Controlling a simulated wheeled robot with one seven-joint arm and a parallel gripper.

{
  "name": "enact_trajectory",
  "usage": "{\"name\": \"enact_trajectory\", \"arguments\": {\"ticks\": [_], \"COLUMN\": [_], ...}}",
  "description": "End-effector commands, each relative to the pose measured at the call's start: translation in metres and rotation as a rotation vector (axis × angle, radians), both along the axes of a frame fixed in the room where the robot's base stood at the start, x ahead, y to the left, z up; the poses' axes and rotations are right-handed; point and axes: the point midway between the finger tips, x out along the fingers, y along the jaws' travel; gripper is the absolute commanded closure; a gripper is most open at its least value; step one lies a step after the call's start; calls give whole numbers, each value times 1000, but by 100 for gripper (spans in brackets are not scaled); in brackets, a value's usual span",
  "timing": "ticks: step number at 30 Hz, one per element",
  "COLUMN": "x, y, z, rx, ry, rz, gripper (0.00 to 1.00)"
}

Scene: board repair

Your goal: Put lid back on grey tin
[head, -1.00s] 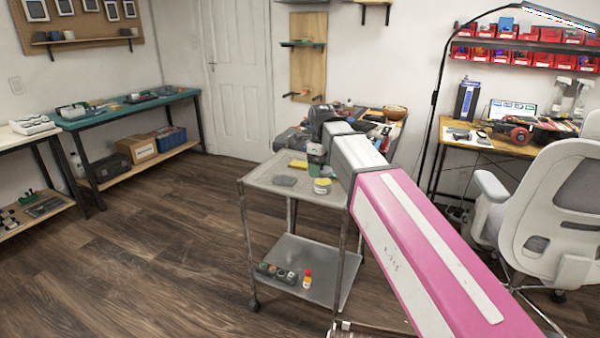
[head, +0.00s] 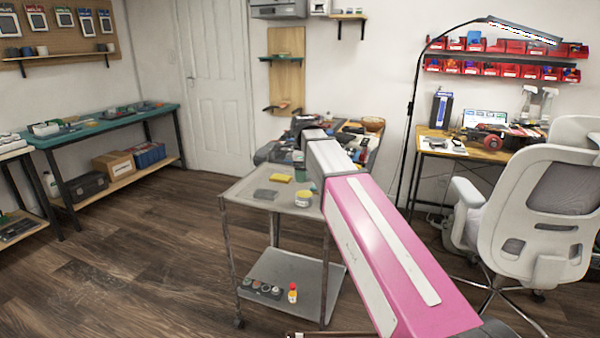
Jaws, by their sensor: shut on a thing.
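My arm reaches from the lower right over the grey trolley (head: 240,188), and its dark wrist bends down at the far end. My gripper (head: 299,166) seems to hang below the wrist, small and partly hidden by my arm. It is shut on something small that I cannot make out. A small round container (head: 303,198), pale with yellow, stands on the trolley top below it. A flat dark grey piece (head: 265,194) lies to its left. I cannot tell a grey tin or its lid for certain.
A yellow block (head: 280,178) lies towards the back of the trolley top. The lower shelf (head: 312,276) holds a dark tray (head: 264,288) and a red-and-yellow bottle (head: 292,293). A white chair (head: 540,210) stands at right. The floor at left is clear.

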Motion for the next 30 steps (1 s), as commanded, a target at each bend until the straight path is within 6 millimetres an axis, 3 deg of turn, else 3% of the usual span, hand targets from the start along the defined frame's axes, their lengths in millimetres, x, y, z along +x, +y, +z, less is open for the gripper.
{"name": "enact_trajectory", "arguments": {"ticks": [18,30], "x": [0,0], "y": [0,0], "z": [-49,-57], "rx": [0,0], "ry": [1,0], "rz": [-1,-1], "gripper": [46,46]}}
